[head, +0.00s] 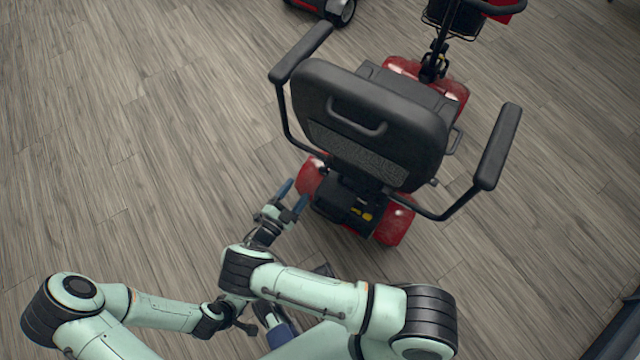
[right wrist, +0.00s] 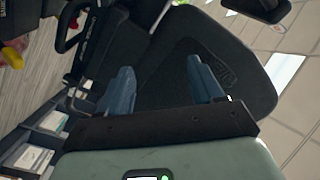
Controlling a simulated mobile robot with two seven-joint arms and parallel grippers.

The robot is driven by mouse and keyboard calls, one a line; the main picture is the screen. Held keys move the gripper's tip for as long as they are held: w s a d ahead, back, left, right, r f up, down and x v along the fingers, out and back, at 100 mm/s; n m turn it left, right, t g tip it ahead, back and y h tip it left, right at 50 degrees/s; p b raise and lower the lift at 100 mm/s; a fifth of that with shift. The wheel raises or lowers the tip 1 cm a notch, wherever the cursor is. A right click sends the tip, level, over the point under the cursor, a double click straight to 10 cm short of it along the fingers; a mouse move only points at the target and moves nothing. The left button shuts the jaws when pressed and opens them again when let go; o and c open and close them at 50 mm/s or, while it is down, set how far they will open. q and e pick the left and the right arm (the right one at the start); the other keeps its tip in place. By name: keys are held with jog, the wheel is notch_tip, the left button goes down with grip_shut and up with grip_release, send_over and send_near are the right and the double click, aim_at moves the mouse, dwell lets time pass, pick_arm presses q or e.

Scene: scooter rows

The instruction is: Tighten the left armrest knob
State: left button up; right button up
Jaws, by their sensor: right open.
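The red scooter's black seat back (head: 385,105) faces me, with the left armrest (head: 300,52) on its left side. The left armrest's bent tube (head: 287,118) runs down to the seat's lower left. I cannot make out the armrest knob in either view. My right gripper (head: 290,196) is open and empty, below and left of the seat, near the scooter's red rear body (head: 308,180). In the right wrist view its blue fingers (right wrist: 163,85) are spread in front of dark seat parts (right wrist: 240,75).
The right armrest (head: 498,146) stands out on the seat's other side. The scooter's tiller and basket (head: 447,18) are at the far end. Part of another scooter (head: 338,10) shows at the top. The wooden floor (head: 130,130) to the left is clear.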

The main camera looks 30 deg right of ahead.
jog(key=b, duration=0.7)
send_near(322, 173)
jog(key=v, duration=0.5)
pick_arm(q)
jog(key=w+a+f, duration=0.1)
jog(key=w+f, duration=0.1)
jog(key=f, duration=0.3)
jog(key=w+a+f+t+y+b, duration=0.1)
jog(key=w+f, duration=0.2)
jog(key=f, duration=0.3)
jog(key=shift+w+a, duration=0.2)
jog(key=shift+w, duration=0.15)
pick_arm(e)
jog(key=x, duration=1.3)
jog(key=shift+w+d, duration=0.1)
jog(key=shift+d, duration=0.1)
jog(key=c, duration=1.1)
